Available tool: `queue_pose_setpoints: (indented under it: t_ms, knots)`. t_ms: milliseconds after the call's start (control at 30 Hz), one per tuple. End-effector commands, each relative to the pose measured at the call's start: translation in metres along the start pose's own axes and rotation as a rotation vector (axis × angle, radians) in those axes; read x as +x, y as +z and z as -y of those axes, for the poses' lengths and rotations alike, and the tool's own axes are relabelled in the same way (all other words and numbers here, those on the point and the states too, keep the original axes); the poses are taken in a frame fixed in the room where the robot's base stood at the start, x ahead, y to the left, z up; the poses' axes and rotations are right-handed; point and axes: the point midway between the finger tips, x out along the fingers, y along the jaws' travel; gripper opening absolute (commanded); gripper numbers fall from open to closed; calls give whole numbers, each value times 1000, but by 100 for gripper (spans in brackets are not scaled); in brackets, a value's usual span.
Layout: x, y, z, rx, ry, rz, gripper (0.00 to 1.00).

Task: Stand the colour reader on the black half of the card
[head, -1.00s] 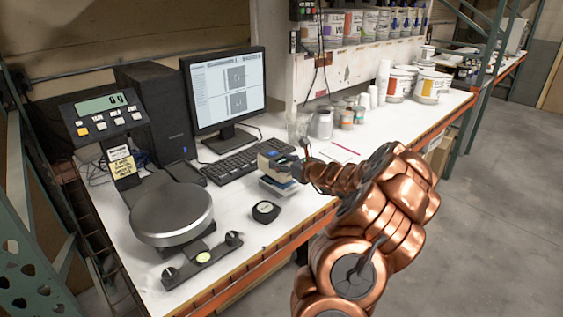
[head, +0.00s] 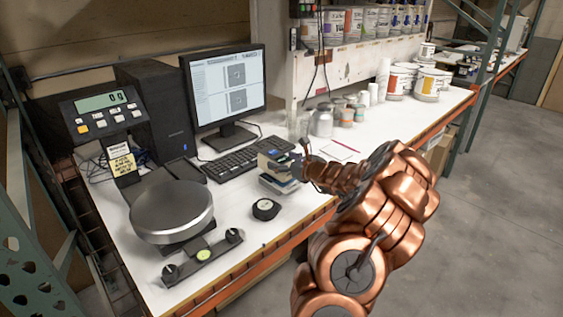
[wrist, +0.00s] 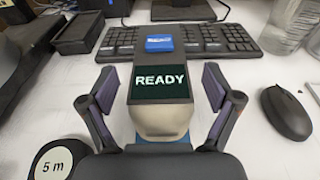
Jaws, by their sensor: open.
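The colour reader (wrist: 160,85) is a pale, rounded device with a dark screen reading READY and a blue patch at its far end. My gripper (wrist: 160,88) is open, with one finger on each side of the reader and a visible gap on both sides. In the head view my gripper (head: 299,168) reaches the reader from the right. I cannot make out the black-and-white card for certain; a pale bluish edge shows under the reader.
A keyboard (head: 232,163) lies just behind the reader and a mouse (wrist: 285,112) to its right. A tape measure (head: 265,209) lies in front on the left. The round scale (head: 172,207) stands further left. Jars (head: 321,122) and a glass stand behind.

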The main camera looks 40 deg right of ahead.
Motion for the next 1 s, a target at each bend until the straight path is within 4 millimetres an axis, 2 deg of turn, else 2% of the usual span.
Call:
queue_pose_setpoints:
  t_ms: [133,267,700,1000]
  knots:
    - [-1,3,0,0,0,-1,89]
    - [-14,1,2,0,-3,1,89]
    - [-82,1,2,0,-3,1,89]
    - [-114,2,1,-1,-2,0,89]
